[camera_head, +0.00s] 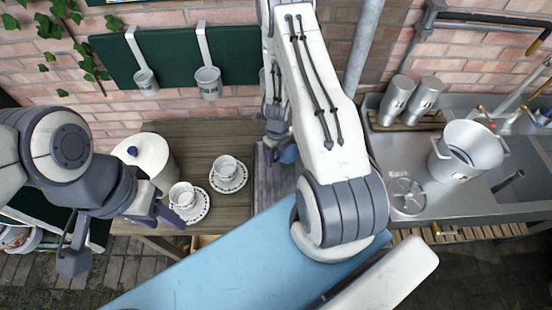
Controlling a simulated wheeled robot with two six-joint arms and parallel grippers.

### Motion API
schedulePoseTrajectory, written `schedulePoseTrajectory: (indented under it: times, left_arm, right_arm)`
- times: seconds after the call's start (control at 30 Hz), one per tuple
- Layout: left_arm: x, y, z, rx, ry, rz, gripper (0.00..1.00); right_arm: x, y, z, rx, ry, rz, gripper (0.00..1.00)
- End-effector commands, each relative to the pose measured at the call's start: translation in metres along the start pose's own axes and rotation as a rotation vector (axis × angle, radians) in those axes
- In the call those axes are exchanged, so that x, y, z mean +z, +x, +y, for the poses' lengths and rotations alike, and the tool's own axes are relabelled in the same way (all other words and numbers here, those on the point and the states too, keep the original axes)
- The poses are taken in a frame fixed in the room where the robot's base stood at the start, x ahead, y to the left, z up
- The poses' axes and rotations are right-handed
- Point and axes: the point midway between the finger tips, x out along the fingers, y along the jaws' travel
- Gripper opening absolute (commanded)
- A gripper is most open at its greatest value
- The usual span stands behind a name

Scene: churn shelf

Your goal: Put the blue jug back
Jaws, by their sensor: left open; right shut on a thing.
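A small blue rounded thing (289,154), apparently the blue jug, shows just under my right gripper (279,140). Most of it is hidden by the gripper and the white arm link. My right gripper is shut on it above the grey board area right of the wooden table. I cannot tell whether it touches the surface below. My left gripper (118,230) is open and empty at the left, near the table's front left corner. One of its fingers is close to a cup on a saucer.
The wooden table (190,137) holds a white canister (147,158) with a blue knob and two cups on saucers (229,186). Small pails (208,82) hang on a green wall board (170,50). At right, a metal sink counter (455,200) bears a large pot (468,150) and two metal cylinders (397,95).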

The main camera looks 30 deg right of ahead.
Motion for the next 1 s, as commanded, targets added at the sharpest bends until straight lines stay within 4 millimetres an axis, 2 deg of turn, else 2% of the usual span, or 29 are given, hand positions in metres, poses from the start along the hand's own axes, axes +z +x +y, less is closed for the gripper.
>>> schedulePoseTrajectory:
  times: [0.1,0.23,0.7,0.73,0.8,1.0]
  left_arm:
    - [0.001,0.015,-0.001,0.0,0.0,0.0,0.5]
    - [0.002,0.027,-0.002,0.0,-0.002,0.0,0.5]
    - [0.002,0.031,-0.002,0.0,-0.003,0.0,0.5]
    - [0.002,0.031,-0.002,0.0,-0.003,0.0,0.5]
    - [0.002,0.029,-0.002,0.0,-0.003,0.0,0.5]
    - [0.002,0.029,-0.002,0.0,-0.003,0.0,0.5]
  right_arm:
    - [0.001,0.021,-0.001,0.0,0.001,0.0,0.0]
    - [0.001,0.038,-0.002,0.0,0.001,0.0,0.0]
    - [0.001,0.044,-0.003,-0.001,0.0,-0.001,0.0]
    - [0.001,0.044,-0.002,-0.001,0.001,0.0,0.66]
    - [0.001,0.043,-0.002,-0.001,0.0,0.0,0.92]
    - [0.001,0.043,-0.002,0.0,0.0,0.0,0.92]
